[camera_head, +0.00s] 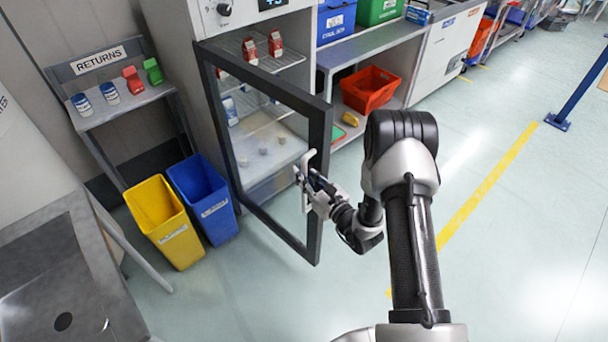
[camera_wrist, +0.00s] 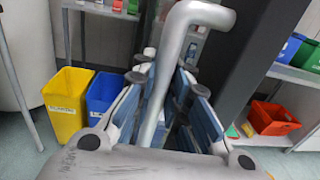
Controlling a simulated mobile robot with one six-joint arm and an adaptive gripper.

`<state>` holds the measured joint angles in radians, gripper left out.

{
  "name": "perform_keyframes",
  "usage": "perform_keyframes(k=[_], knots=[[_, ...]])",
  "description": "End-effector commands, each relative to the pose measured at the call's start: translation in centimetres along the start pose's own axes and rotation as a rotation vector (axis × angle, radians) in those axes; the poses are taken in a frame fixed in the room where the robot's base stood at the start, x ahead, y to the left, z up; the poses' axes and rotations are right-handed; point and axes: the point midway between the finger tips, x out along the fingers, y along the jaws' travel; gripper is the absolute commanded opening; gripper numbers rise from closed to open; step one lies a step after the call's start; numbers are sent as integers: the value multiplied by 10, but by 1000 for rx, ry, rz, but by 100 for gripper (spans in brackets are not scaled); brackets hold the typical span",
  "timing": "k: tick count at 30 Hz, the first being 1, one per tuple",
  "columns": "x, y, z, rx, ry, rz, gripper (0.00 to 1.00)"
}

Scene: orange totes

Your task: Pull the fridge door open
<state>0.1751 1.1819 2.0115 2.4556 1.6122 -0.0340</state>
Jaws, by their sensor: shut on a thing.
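The fridge door (camera_head: 321,160) is a dark-framed glass door that stands part-way open, swung out from the fridge body on its left hinge side. Its light grey bar handle (camera_head: 306,172) is on the free right edge. My gripper (camera_head: 309,178) is shut on the handle. In the wrist view the bent handle (camera_wrist: 158,90) runs between the blue-padded fingers (camera_wrist: 165,105), and the dark door frame (camera_wrist: 240,60) is behind it. Inside the fridge, red cartons (camera_head: 275,44) stand on the upper shelf and small pale items lie on the lower one.
A yellow bin (camera_head: 172,240) and a blue bin (camera_head: 214,228) stand on the floor left of the door. A returns shelf (camera_head: 130,102) is behind them. An orange tote (camera_head: 371,88) sits on a shelf to the right. The floor in front of the door is clear.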

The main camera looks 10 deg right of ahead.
Motion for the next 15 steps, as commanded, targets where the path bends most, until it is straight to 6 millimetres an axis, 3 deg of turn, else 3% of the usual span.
perform_keyframes(k=[4,5,8,15], knots=[[-3,0,-5,8,12,-5,0],[-3,0,-5,8,12,-5,15],[-3,0,-4,6,10,-4,22],[-1,0,-2,3,4,-1,23]])
